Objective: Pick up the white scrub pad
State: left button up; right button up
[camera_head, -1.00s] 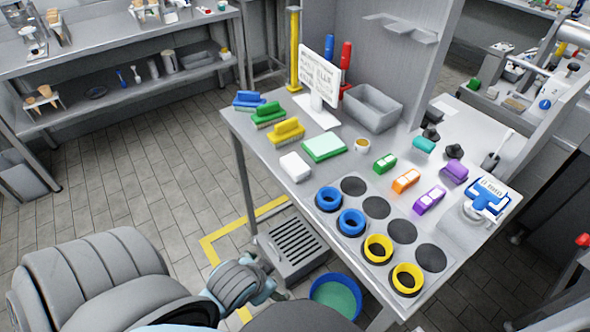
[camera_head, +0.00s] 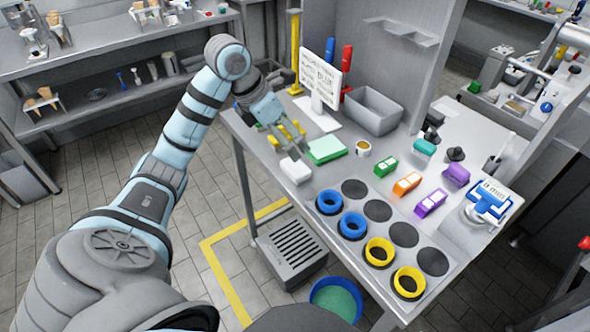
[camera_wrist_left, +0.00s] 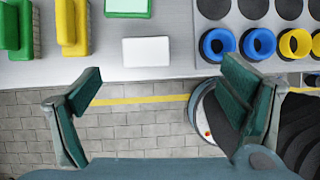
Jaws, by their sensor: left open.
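The white scrub pad (camera_head: 295,170) lies flat near the table's left front edge, beside a green-and-white pad (camera_head: 326,150). It also shows in the left wrist view (camera_wrist_left: 146,51) as a plain white rectangle, ahead of the fingers and between their lines. My left gripper (camera_head: 287,146) hangs above the table edge near the pad, in front of the yellow brush. My right gripper is in neither view.
Yellow (camera_wrist_left: 72,27) and green (camera_wrist_left: 18,28) brushes stand left of the pad. Blue (camera_head: 329,202) and yellow (camera_head: 379,251) rings sit on black discs to the right. A sign (camera_head: 318,82) and a grey bin (camera_head: 372,109) stand behind. Small bare table patches surround the pad.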

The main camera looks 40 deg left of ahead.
aim_at(295, 165)
pick_arm(q)
jog(key=shift+g+y, duration=0.3)
jog(key=shift+y, duration=0.2)
jog(key=x, duration=0.4)
jog(key=a+b+x, duration=0.1)
jog(key=x, duration=0.4)
jog(key=a+b+x, duration=0.1)
jog(key=x, duration=0.4)
jog(key=shift+s+f, duration=0.15)
jog(key=c, duration=0.9)
